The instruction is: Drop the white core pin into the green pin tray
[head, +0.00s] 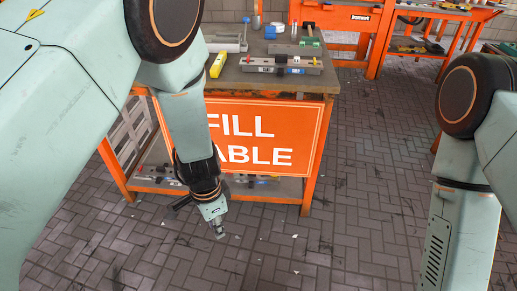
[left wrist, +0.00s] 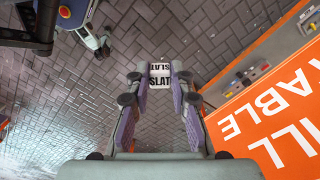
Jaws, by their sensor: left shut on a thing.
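My left gripper (head: 218,227) hangs over the floor in front of the table, pointing down. In the left wrist view its fingers (left wrist: 160,80) are shut on a small white piece with black lettering that reads SLAT (left wrist: 160,72). I cannot tell from its shape whether this is the core pin. A green object (head: 310,42) with a brown upright part stands at the back right of the tabletop; it may be the pin tray. My right arm's forearm runs out of the head view at the lower right, and its gripper is not clear.
The orange-framed table (head: 320,120) carries a grey fixture (head: 265,67), a yellow object (head: 217,64), a grey tray (head: 228,46) and a white cylinder (head: 279,27). An orange sign (head: 285,130) covers its front. A low shelf holds small parts. The brick floor between my arms is clear.

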